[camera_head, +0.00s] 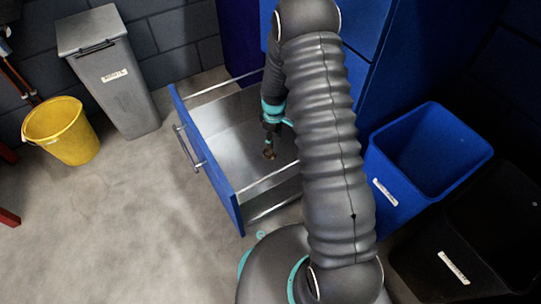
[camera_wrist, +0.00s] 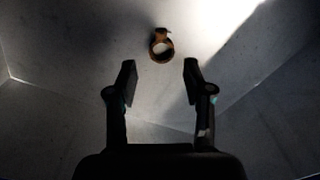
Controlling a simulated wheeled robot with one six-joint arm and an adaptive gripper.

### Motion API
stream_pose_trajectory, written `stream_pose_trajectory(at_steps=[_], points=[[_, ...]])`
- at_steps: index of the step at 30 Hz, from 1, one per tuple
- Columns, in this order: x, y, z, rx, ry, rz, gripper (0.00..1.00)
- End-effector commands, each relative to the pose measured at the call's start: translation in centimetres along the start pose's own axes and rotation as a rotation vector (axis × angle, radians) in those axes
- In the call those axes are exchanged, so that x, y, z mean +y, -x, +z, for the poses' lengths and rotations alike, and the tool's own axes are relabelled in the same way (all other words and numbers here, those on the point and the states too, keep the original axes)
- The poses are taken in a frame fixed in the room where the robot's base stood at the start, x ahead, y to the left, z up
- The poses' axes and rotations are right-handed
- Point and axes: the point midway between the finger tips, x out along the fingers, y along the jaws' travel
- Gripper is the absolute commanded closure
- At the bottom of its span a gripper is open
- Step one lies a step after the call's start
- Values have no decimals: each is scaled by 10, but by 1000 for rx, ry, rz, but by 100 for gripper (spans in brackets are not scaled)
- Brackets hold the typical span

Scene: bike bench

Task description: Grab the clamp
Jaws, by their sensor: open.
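The clamp (camera_wrist: 161,45) is a small brown ring with a short tab at its top in the wrist view. It lies on the grey metal floor of the open blue drawer (camera_head: 205,160). In the head view the clamp (camera_head: 269,154) is a small brown spot just below my gripper (camera_head: 271,138). In the wrist view my gripper (camera_wrist: 160,72) is open, its two fingers apart and nothing between them. The clamp shows beyond the fingertips, centred between them. The gripper reaches down into the drawer. My arm covers the drawer's right part in the head view.
The drawer's side walls and blue front, with its handle (camera_head: 189,150), surround the clamp. A blue bin (camera_head: 400,190) and a black bin (camera_head: 440,235) stand to the right. A grey bin (camera_head: 118,95) and a yellow bucket (camera_head: 62,132) stand at the left. The drawer floor around the clamp looks clear.

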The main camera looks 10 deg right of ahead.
Motion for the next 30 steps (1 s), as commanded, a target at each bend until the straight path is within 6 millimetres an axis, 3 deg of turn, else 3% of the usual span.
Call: stream_pose_trajectory(at_steps=[1, 6, 14, 24, 30], points=[[-1, -12, 1, -3, 0, -3, 49], [0, -33, 0, -1, -1, -1, 49], [0, -46, 1, 0, -1, 0, 49], [-2, -88, 6, -1, -1, -1, 49], [-2, -92, 5, 0, -1, 1, 49]])
